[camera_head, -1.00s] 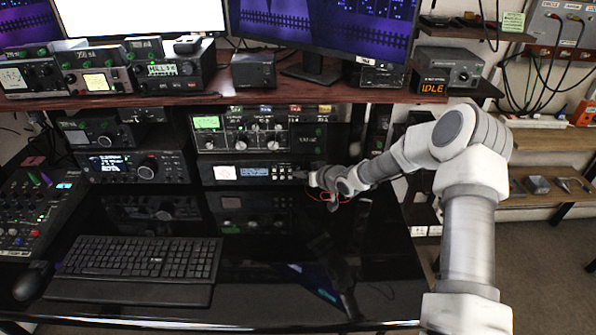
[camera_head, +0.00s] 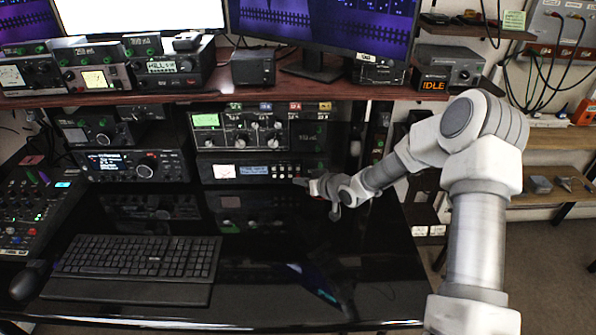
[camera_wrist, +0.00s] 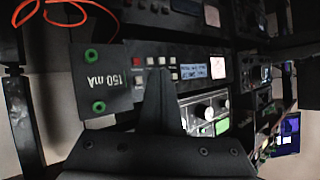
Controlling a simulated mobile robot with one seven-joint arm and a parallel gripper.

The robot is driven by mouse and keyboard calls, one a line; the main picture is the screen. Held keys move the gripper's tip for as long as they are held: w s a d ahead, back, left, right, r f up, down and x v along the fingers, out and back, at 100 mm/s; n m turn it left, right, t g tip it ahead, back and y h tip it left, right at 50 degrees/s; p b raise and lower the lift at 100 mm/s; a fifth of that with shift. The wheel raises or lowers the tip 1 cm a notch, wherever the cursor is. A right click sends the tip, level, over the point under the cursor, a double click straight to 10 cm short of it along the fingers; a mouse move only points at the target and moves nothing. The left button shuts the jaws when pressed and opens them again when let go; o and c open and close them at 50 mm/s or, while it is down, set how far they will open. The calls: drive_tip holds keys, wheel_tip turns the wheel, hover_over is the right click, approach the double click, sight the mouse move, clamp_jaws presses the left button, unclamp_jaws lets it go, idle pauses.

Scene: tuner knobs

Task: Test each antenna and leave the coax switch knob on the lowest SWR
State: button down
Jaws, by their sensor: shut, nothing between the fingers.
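The box with a round knob (camera_head: 466,76) and an orange IDLE display (camera_head: 433,86) stands on the right of the upper shelf; I cannot tell for sure that this is the coax switch. A slim rack unit (camera_head: 240,181) with a white meter, a blue text display and small buttons sits low on the desk. My gripper (camera_head: 303,182) is at this unit's right end. In the wrist view my gripper (camera_wrist: 159,75) is shut and empty, its tips over or near the row of small buttons (camera_wrist: 168,62); contact cannot be told. The display text is too small to read.
Above the slim unit is a larger panel (camera_head: 222,140) with a green screen and several knobs. A radio (camera_head: 115,168) stands to the left. A keyboard (camera_head: 137,257) lies in front. The glossy black desk is clear below my gripper. An orange cable (camera_wrist: 72,12) shows in the wrist view.

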drive_tip(key=shift+s, duration=1.2)
idle(3.8)
